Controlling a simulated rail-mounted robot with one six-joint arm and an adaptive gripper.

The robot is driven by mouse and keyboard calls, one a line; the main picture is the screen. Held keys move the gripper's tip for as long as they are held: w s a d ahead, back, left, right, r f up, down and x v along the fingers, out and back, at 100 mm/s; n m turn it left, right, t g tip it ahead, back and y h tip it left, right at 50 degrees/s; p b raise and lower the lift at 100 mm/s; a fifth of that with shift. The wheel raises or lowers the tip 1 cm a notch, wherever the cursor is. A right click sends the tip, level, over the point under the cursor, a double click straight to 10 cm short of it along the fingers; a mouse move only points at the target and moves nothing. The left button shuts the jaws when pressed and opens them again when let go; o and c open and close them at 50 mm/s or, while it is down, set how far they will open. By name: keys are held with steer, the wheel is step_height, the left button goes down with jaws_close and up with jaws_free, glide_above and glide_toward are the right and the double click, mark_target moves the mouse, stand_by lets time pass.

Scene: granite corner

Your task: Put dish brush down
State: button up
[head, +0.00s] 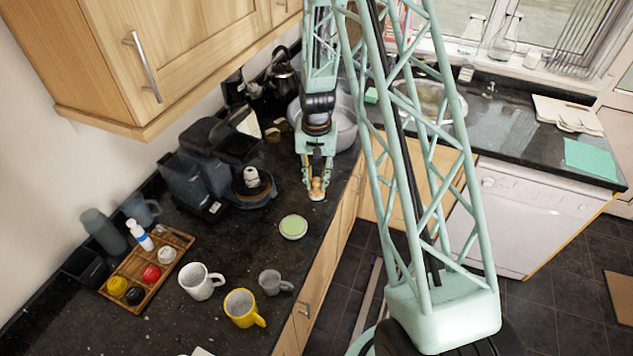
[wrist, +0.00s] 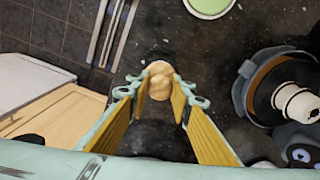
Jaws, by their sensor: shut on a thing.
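The dish brush shows as a rounded, pale wooden piece (head: 317,190) at the tips of my gripper (head: 316,178) in the head view. In the wrist view the brush (wrist: 158,78) sits between the yellow-padded fingers of my gripper (wrist: 160,95), which is shut on it. The brush is over the dark granite counter (head: 255,300), close to its front edge. Whether it touches the counter I cannot tell. Most of the brush is hidden by the fingers or seen end-on.
A round green-topped dish (head: 293,227) lies just in front. A black coffee machine (head: 205,165) stands left. A white mug (head: 201,281), a yellow mug (head: 243,308), a grey mug (head: 273,283) and a wooden tray (head: 128,285) are nearer. A metal bowl (head: 346,125) is behind.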

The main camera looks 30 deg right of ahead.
steer(key=shift+f, duration=0.15)
steer(key=o, duration=0.9)
steer(key=shift+r, duration=0.25)
step_height(320, 180, up, 12)
steer(key=shift+f+b, duration=0.1)
steer(key=shift+b, duration=0.8)
stand_by(0.6)
